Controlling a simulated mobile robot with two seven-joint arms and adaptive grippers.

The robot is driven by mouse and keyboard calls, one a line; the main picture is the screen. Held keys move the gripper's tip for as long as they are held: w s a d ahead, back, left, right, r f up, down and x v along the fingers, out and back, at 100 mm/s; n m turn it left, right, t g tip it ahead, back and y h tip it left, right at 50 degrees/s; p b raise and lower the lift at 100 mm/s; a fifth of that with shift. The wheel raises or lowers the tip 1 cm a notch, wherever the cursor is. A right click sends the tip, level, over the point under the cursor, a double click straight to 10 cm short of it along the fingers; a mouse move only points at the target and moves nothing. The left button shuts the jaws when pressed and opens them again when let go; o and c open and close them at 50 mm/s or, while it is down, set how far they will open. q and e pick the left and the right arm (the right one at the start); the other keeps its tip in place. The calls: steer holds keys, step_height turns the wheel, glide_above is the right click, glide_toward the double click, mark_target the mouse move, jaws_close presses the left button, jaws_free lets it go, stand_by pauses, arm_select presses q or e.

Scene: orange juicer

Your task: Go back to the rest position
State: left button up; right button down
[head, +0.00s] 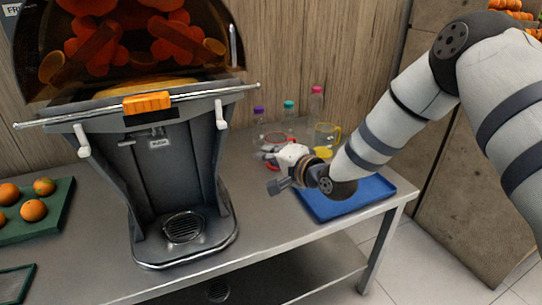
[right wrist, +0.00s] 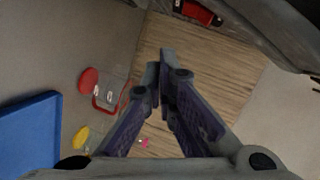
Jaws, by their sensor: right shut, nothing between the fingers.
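My right gripper (head: 275,187) is shut and empty above the metal table, between the juicer and the blue tray. In the right wrist view its closed fingers (right wrist: 166,72) point toward the wooden wall. The orange juicer (head: 180,180) stands on the table to the left, with oranges behind its dark cover. My right arm comes in from the right, over the blue tray (head: 388,186), and hides part of it. My left gripper is not in view.
A green tray (head: 62,200) with several oranges lies left. The table front between juicer and blue tray is clear.

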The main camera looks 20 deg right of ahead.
steer(key=shift+s+f, duration=0.1)
steer(key=shift+s, duration=0.25)
steer(key=shift+d, duration=0.1)
steer(key=s+a+f+n+g+h, duration=0.15)
steer(key=s+f+g, duration=0.25)
steer(key=s+f, duration=0.55)
steer(key=s+a+f+n+g+y, duration=0.1)
steer(key=s+f+n+g, duration=0.2)
steer(key=s+f, duration=0.65)
steer(key=s+d+f+n+g+h, duration=0.1)
steer(key=s+f+n+g, duration=0.1)
steer(key=s, duration=0.8)
steer(key=s+d+f+n+g+h, duration=0.1)
steer(key=s+g, duration=0.3)
steer(key=s, duration=0.6)
steer(key=s+d+f+n+g+h, duration=0.1)
steer(key=s+f+n+g, duration=0.2)
steer(key=s, duration=0.8)
steer(key=shift+n, duration=0.55)
steer(key=shift+w+d, duration=0.1)
